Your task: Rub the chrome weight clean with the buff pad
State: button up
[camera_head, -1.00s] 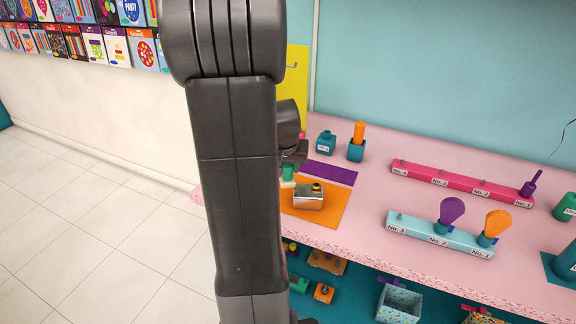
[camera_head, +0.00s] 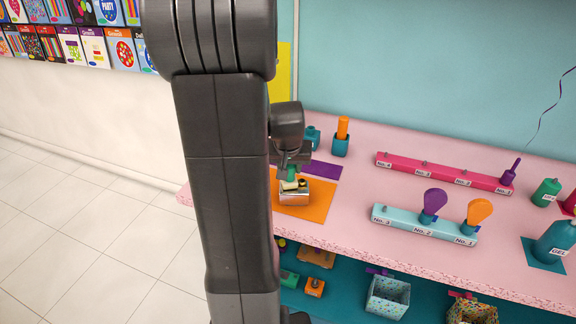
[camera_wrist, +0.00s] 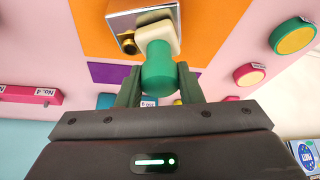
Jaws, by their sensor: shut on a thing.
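The chrome weight (camera_head: 293,199) is a shiny block with a small brass knob on top. It stands on the orange mat (camera_head: 318,212) at the left end of the pink counter. My gripper (camera_head: 291,169) is above it, shut on the green handle of the buff pad (camera_head: 288,185). In the wrist view my gripper (camera_wrist: 159,84) has the green handle between its fingers, and the cream pad (camera_wrist: 158,38) overlaps the edge of the chrome weight (camera_wrist: 122,17) beside the knob. The pad seems to touch the weight's top, but the exact contact is hidden.
A purple mat (camera_head: 322,170) and a teal holder with an orange-topped thing (camera_head: 341,140) lie behind. To the right are a pink rail (camera_head: 440,172) and a light blue rail (camera_head: 400,219) with purple and orange paddles. Boxes, including a patterned one (camera_head: 388,297), sit on the shelf below.

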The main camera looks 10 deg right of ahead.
jog(key=shift+f, duration=0.1)
jog(key=shift+w+a+b, duration=0.3)
jog(key=shift+w+a, duration=0.4)
jog(key=shift+a, duration=0.35)
jog(key=shift+w+a+b, duration=0.3)
jog(key=shift+w+a, duration=0.4)
jog(key=shift+a, duration=0.3)
jog(key=shift+d, duration=0.1)
jog(key=shift+s+d, duration=0.7)
jog(key=shift+d, duration=0.25)
jog(key=shift+r+p, duration=0.5)
jog(key=shift+r, duration=0.25)
